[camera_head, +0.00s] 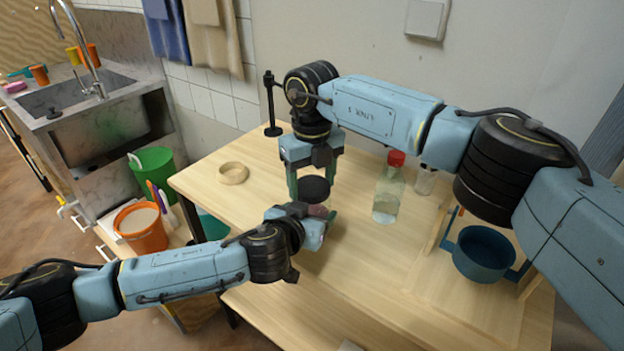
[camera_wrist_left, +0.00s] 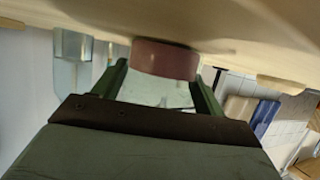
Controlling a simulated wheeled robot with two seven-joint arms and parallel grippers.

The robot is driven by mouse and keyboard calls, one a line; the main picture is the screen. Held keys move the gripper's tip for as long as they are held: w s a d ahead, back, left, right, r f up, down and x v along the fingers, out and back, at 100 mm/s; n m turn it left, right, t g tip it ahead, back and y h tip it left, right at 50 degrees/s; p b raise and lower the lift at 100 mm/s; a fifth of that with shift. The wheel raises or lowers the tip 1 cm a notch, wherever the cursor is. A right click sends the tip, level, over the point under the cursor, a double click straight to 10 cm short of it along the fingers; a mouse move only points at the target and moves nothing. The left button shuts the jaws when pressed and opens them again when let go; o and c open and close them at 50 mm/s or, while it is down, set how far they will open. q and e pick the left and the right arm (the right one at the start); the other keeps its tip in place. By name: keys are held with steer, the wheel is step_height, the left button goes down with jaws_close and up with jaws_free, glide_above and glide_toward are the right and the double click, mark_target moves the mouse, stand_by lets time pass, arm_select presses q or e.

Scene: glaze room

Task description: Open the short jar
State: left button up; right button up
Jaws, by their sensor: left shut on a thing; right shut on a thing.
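The short jar is a squat reddish-brown body (camera_head: 318,211) near the middle of the table, and it also shows between green fingers in the left wrist view (camera_wrist_left: 165,60). My left gripper (camera_head: 318,218) is shut on the jar body from the near left side. A round black lid (camera_head: 314,188) shows just above the jar. My right gripper (camera_head: 312,183) points straight down, with its green fingers shut on either side of the lid. I cannot tell whether the lid touches the jar, as my left gripper covers much of the body.
A clear bottle with a red cap (camera_head: 388,188) stands right of the jar, with a small glass jar (camera_head: 425,179) behind it. A blue pot (camera_head: 483,254) sits further right. A wooden ring (camera_head: 233,173) lies at the left. The table's front is mostly clear.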

steer(key=shift+n, duration=0.8)
steer(key=o, duration=1.1)
steer(key=shift+r, duration=0.1)
